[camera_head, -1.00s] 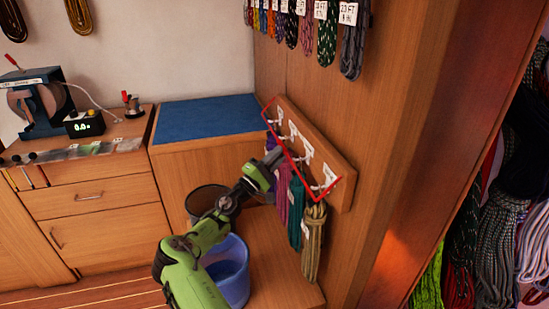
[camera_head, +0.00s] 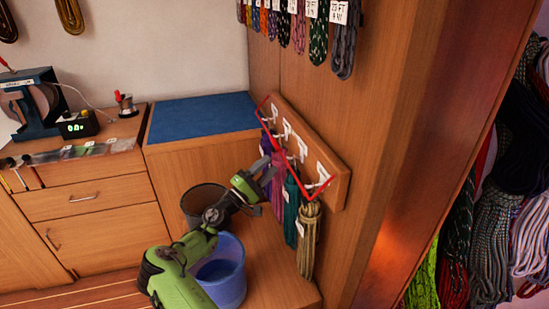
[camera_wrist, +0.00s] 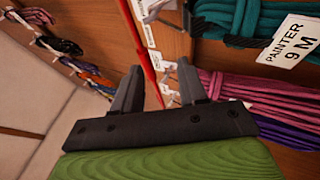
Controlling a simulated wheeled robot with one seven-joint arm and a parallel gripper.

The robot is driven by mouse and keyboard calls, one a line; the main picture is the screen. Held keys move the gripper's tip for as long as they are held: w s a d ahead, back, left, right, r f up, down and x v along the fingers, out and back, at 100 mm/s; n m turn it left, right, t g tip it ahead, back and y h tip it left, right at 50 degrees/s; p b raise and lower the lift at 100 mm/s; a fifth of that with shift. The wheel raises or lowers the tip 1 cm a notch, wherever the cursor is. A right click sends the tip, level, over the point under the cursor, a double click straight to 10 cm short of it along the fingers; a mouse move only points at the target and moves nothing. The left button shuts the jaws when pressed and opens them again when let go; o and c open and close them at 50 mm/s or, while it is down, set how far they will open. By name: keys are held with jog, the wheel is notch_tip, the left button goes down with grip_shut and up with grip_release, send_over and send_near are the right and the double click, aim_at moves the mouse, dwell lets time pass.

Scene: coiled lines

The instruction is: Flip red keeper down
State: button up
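The red keeper (camera_head: 284,156) is a thin red bar frame on the wooden hook board (camera_head: 339,184). Its long bar stands out from the board and runs along in front of the white hooks. My gripper (camera_head: 269,168) is just left of the bar and beside the hanging coils, seemingly apart from the bar. In the wrist view, the two fingers of my gripper (camera_wrist: 159,68) are spread with nothing held. The red keeper (camera_wrist: 140,45) shows beyond and between the fingertips there. Part of the bar is hidden behind the fingers and housing.
Purple, pink, teal (camera_head: 291,215) and tan (camera_head: 308,240) rope coils hang from the hooks, close to my gripper. A blue bucket (camera_head: 232,283) and a dark bin (camera_head: 190,205) stand below. More coils (camera_head: 345,45) hang above on the wooden wall.

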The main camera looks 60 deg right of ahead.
jog(key=v, duration=1.1)
jog(key=shift+a+p, duration=0.25)
jog(key=shift+p, duration=0.2)
jog(key=shift+w+r, duration=0.15)
jog(key=s+a+m+y, duration=0.2)
jog(key=s+m+y, duration=0.3)
jog(key=y, duration=0.4)
jog(key=s+a+r+n+t+y, duration=0.1)
jog(key=a+r+t+y, duration=0.2)
jog(key=a, duration=0.6)
jog(key=s+a+r+n+t+y, duration=0.1)
jog(key=a+r+t+y, duration=0.25)
jog(key=a, duration=0.45)
jog(key=a+r+n+t+y, duration=0.1)
jog(key=a+r+t+y, duration=0.25)
jog(key=a, duration=0.55)
jog(key=s+a+r+n+t+y, duration=0.2)
jog(key=s+a+n+t, duration=0.2)
jog(key=s+a, duration=0.55)
notch_tip(320, 180, up, 13)
jog(key=p, duration=1.3)
jog(key=shift+w+a+g, duration=0.3)
jog(key=shift+w+a, duration=0.1)
jog(key=shift+a, duration=0.1)
